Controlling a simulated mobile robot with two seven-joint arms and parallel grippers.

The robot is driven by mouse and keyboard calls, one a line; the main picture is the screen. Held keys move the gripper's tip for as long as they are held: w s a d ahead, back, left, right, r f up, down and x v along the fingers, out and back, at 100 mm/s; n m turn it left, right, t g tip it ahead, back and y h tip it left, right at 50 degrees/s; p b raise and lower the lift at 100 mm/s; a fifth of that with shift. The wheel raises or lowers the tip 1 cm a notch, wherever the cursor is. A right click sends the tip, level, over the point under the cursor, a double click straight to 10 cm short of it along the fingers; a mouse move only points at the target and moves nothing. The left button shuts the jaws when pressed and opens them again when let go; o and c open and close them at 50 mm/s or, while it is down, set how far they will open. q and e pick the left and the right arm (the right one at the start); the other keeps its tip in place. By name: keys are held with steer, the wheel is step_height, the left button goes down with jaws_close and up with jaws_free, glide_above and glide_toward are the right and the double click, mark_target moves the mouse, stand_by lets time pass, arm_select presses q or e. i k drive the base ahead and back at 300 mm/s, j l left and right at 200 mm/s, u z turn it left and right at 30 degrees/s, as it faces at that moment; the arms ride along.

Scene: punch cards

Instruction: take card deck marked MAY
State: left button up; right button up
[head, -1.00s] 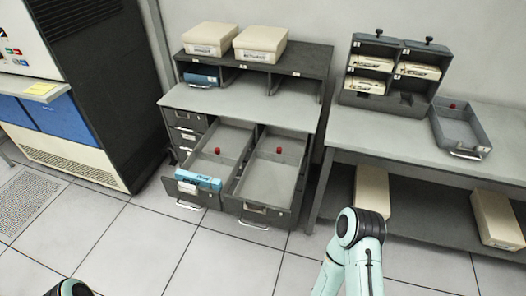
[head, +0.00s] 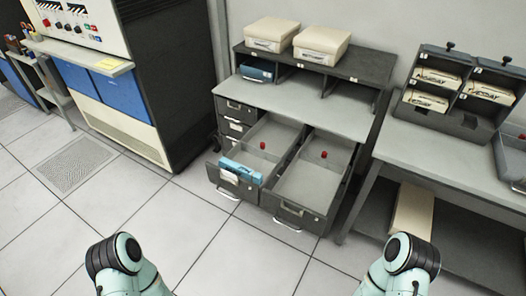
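No label reads clearly as MAY from here. A blue card deck (head: 240,171) with dark writing lies at the front of the open left drawer (head: 274,135). Cream decks with dark writing sit in the grey rack on the right table: one upper left (head: 438,78), one lower left (head: 427,100) and one upper right (head: 490,93). A blue item (head: 257,70) is in the left slot of the desk's shelf. Only links of my two arms show at the bottom edge. Both grippers are out of view.
An open right drawer (head: 310,186) looks empty except for a red knob. Two cream boxes (head: 321,41) stand on the cabinet top. A grey tray (head: 514,155) is at the right edge. Open tiled floor (head: 230,255) lies in front.

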mark_target(255, 178)
steer(key=k, duration=0.55)
steer(key=k+z, duration=0.1)
steer(key=z, duration=1.3)
steer(key=j+z, duration=0.25)
steer(key=z, duration=0.2)
steer(key=j+z, duration=0.3)
steer(key=z, duration=0.2)
steer(key=k+j, duration=0.1)
steer(key=j, duration=0.45)
steer(key=k+j, duration=0.1)
steer(key=j, duration=0.95)
steer(key=k+j, duration=0.15)
steer(key=j, duration=0.35)
steer(key=k+j, duration=0.1)
steer(key=j, duration=0.45)
steer(key=k+j, duration=0.1)
steer(key=j, duration=0.45)
